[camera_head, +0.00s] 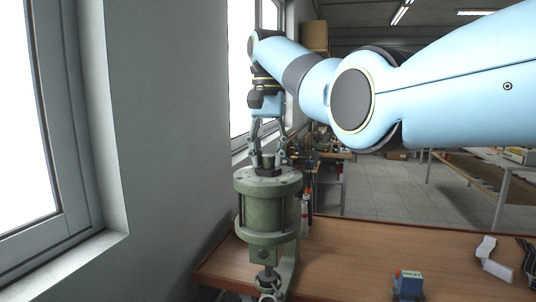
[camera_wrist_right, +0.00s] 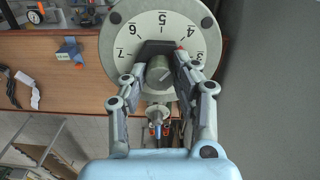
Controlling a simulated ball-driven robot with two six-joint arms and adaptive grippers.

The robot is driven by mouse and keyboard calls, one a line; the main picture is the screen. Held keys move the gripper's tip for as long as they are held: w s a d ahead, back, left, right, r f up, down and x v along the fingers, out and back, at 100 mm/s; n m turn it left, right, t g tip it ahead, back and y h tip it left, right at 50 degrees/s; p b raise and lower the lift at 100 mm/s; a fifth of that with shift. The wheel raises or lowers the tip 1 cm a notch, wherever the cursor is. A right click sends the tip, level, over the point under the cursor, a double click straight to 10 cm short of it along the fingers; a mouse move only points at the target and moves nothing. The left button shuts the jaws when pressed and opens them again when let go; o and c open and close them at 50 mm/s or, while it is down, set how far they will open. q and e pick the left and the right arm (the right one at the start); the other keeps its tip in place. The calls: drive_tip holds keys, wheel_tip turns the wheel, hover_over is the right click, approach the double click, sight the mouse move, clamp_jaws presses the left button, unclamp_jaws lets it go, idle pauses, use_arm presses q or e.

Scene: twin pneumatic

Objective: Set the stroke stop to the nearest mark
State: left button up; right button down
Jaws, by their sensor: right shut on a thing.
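A green pneumatic cylinder (camera_head: 262,212) stands upright at the table's left edge, with a rod (camera_head: 267,278) below it. In the right wrist view its pale round top carries a dial (camera_wrist_right: 125,38) with the numbers 3 to 7 readable. A grey round knob (camera_wrist_right: 159,70) with a pale line on its face stands over a dark pointer-like piece (camera_wrist_right: 153,48); a small red mark shows near that piece's right corner. My right gripper (camera_head: 267,155) reaches down from above, its fingers shut on the knob's sides. The exact mark pointed at is unclear. My left gripper is not in view.
A brown table (camera_head: 345,262) holds a small blue block (camera_head: 408,283), a white bent bracket (camera_head: 490,258) and a dark piece (camera_head: 529,262) at the right. A grey wall and windows stand close on the left. The table's middle is clear.

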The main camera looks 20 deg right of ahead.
drive_tip(key=shift+f, duration=0.1)
drive_tip(key=c, duration=1.3)
unclamp_jaws()
drive_tip(key=shift+o, duration=1.4)
drive_tip(key=shift+a, duration=0.1)
